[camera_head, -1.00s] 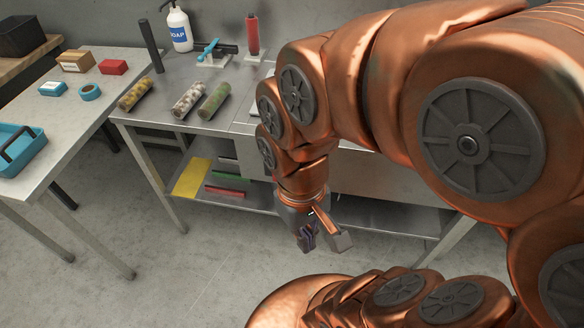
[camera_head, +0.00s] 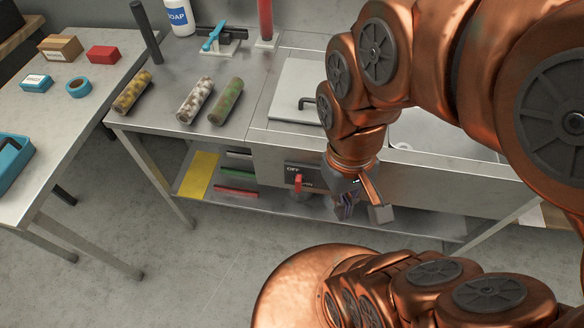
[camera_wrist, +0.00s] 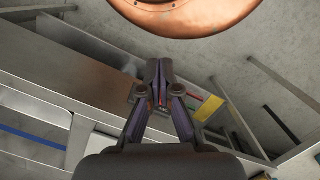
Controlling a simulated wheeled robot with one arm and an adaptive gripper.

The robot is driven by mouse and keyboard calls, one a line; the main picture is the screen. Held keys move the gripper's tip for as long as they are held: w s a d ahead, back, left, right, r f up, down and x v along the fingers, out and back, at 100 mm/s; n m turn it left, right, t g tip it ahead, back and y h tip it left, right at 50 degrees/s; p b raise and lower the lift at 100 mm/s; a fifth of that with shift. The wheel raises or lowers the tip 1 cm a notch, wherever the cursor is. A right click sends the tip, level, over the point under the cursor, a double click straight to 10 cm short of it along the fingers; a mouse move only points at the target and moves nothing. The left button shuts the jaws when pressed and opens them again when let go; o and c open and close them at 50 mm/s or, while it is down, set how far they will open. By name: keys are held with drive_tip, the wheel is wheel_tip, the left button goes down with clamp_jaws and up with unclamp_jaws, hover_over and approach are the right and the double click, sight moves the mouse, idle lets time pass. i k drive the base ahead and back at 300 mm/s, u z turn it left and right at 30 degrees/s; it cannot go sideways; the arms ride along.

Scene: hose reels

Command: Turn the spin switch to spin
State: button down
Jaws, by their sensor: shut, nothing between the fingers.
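The spin switch is a red lever (camera_head: 298,183) on a dark panel (camera_head: 291,169) at the front of the steel counter. The panel reads "OFF" above the lever; fainter lettering to its right is too small to read. The lever looks roughly upright, near the OFF mark. My gripper (camera_head: 345,207) is right of the switch and slightly lower in the picture, apart from it and empty. In the wrist view the fingers of my gripper (camera_wrist: 159,70) meet at their tips. They hide most of what lies behind them, and I cannot make out the switch clearly there.
A lower shelf (camera_head: 270,206) holds a yellow sheet (camera_head: 200,174). A side table (camera_head: 70,125) stands left. Floor in front is open.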

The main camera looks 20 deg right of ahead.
sight(299, 179)
drive_tip(key=z, duration=2.7)
drive_tip(key=k, duration=1.85)
drive_tip(key=u, duration=2.35)
